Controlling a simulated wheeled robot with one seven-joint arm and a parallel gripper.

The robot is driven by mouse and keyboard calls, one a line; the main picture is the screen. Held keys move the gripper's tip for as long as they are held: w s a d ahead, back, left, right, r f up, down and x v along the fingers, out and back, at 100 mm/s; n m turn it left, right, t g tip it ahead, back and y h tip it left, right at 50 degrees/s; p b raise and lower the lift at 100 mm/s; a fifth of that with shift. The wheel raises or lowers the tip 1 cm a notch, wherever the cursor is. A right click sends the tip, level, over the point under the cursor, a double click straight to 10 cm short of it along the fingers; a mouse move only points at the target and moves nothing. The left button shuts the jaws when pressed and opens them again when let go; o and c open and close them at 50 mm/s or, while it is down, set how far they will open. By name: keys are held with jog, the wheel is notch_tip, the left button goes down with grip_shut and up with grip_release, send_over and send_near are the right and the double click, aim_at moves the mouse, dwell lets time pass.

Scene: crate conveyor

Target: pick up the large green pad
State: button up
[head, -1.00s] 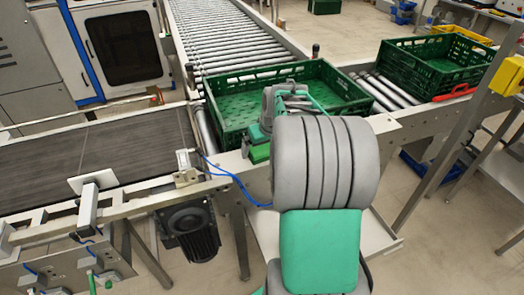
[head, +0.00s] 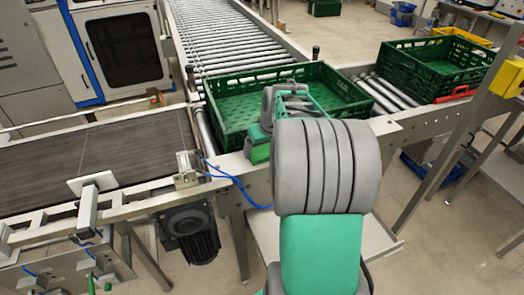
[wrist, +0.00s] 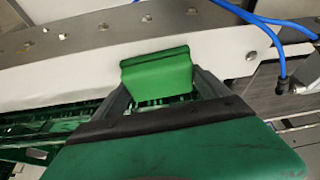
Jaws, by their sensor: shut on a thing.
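The large green pad (wrist: 157,72) is a bright green block with a darker top edge, held between the fingertips of my gripper (wrist: 160,85) in the wrist view. In the head view the pad (head: 259,153) shows just left of my wrist, by the front edge of the conveyor frame. My gripper (head: 262,135) is largely hidden behind my own arm in the head view. The fingers are shut on the pad. I cannot tell from these views whether the pad still touches the frame.
A green crate (head: 335,78) stands on the conveyor right behind my gripper. A second green crate (head: 440,92) stands on rollers to the right. A dark belt (head: 90,160) runs at the left. A blue cable (head: 232,180) loops near the metal frame; it also shows in the wrist view (wrist: 262,22).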

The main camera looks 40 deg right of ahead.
notch_tip(320, 180, up, 3)
jog(key=shift+f+b, duration=0.2)
jog(key=shift+b, duration=0.25)
jog(key=s+d+r, duration=0.2)
jog(key=r, duration=0.1)
jog(key=s+r, duration=0.1)
jog(key=shift+d+r, duration=0.15)
jog(key=shift+d, duration=0.25)
jog(key=s+d+r, duration=0.5)
jog(key=s+d, duration=0.1)
jog(key=s, duration=0.1)
jog(key=shift+s+d+r+b, duration=0.25)
jog(key=shift+d+r+b, duration=0.05)
jog(key=shift+b, duration=0.1)
